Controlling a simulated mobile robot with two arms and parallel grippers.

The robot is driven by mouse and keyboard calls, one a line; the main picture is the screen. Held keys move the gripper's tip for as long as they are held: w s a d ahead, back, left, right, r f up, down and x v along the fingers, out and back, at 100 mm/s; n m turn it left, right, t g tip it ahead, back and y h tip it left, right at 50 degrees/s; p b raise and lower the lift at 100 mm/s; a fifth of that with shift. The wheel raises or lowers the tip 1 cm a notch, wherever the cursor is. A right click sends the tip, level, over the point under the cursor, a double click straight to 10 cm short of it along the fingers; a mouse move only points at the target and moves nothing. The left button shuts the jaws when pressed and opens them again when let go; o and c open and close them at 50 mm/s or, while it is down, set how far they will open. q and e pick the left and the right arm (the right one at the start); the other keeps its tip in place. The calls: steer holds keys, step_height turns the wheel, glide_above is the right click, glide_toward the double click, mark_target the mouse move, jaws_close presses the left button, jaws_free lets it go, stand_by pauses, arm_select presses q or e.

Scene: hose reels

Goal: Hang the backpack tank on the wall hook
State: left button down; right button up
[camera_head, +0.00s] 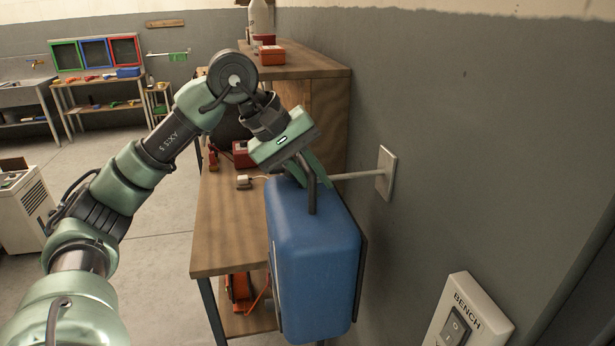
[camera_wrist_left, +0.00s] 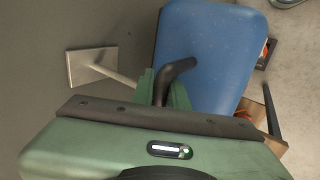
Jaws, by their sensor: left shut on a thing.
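The blue backpack tank (camera_head: 315,255) hangs upright from my left gripper (camera_head: 308,170), close to the grey wall. My left gripper is shut on the tank's dark top handle (camera_head: 312,192). The wall hook is a pale plate (camera_head: 387,172) with a thin rod (camera_head: 352,176) reaching out toward the handle. In the left wrist view the tank (camera_wrist_left: 212,50), the handle (camera_wrist_left: 178,70) and the hook plate (camera_wrist_left: 92,67) show. The rod's tip is hidden at the green fingers, so I cannot tell whether it passes under the handle. My right gripper is out of view.
A wooden workbench (camera_head: 225,230) stands left of the tank, with a shelf unit (camera_head: 320,65) behind it. A wall switch box marked BENCH (camera_head: 468,315) is at the lower right. Open floor (camera_head: 150,225) lies to the left.

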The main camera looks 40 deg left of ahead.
mark_target(341, 201)
arm_select(q)
steer(key=shift+w+d+r+p, duration=0.25)
steer(key=shift+w+d+p, duration=0.5)
steer(key=shift+w, duration=0.35)
steer(key=shift+w+d+f+b, duration=0.1)
steer(key=shift+d+f+b, duration=0.05)
steer(key=shift+f+b, duration=0.3)
steer(key=shift+w+d+f+b, duration=0.1)
steer(key=shift+f+b, duration=0.25)
steer(key=shift+f, duration=0.25)
steer(key=shift+s+d+f, duration=0.1)
steer(key=shift+s+f, duration=0.05)
steer(key=shift+f, duration=0.2)
